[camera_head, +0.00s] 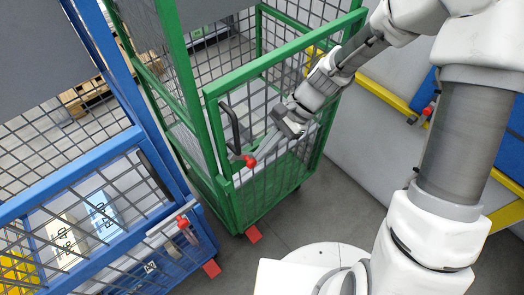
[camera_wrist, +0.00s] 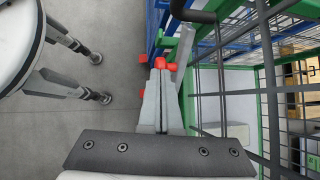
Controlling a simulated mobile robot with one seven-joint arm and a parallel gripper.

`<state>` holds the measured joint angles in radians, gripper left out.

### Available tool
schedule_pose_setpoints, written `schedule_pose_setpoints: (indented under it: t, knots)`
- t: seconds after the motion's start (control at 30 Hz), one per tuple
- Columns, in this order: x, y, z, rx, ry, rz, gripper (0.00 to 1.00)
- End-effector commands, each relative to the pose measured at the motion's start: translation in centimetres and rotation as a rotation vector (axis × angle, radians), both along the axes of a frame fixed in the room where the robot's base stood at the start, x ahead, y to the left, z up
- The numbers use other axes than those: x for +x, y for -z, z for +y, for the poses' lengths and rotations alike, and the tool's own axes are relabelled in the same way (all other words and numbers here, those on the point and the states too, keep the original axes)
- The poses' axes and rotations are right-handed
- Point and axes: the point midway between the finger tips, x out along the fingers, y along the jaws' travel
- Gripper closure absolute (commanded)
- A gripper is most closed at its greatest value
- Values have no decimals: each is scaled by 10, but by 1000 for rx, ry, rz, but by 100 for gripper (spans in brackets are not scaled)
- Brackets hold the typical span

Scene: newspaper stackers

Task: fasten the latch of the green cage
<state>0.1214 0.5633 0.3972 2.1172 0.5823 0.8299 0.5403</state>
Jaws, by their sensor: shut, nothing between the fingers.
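The green cage (camera_head: 211,130) stands in the middle of the head view, its front gate facing me. Its latch has a red tip (camera_head: 249,161) at the gate's left edge, below a black handle (camera_head: 230,122). My gripper (camera_head: 263,150) is just right of the red tip, in front of the gate mesh. In the wrist view my gripper (camera_wrist: 160,78) is shut and empty. Red latch parts (camera_wrist: 160,63) show just beyond the fingertips; whether they touch is unclear. The black handle (camera_wrist: 193,14) is at the top. The fingers partly hide the latch, so its setting cannot be told.
A blue cage (camera_head: 140,135) with a red-tipped latch (camera_head: 182,221) stands close on the left, holding paper stacks (camera_head: 102,214). A yellow rail (camera_head: 385,95) runs behind my arm. Grey floor (camera_head: 300,225) is open in front.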

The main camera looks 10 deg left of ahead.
Motion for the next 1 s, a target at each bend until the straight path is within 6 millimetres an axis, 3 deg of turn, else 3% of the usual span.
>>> schedule_pose_setpoints:
  t: [1.0]
  knots:
    - [-10, 5, 9, -79, -4, -92, 100]
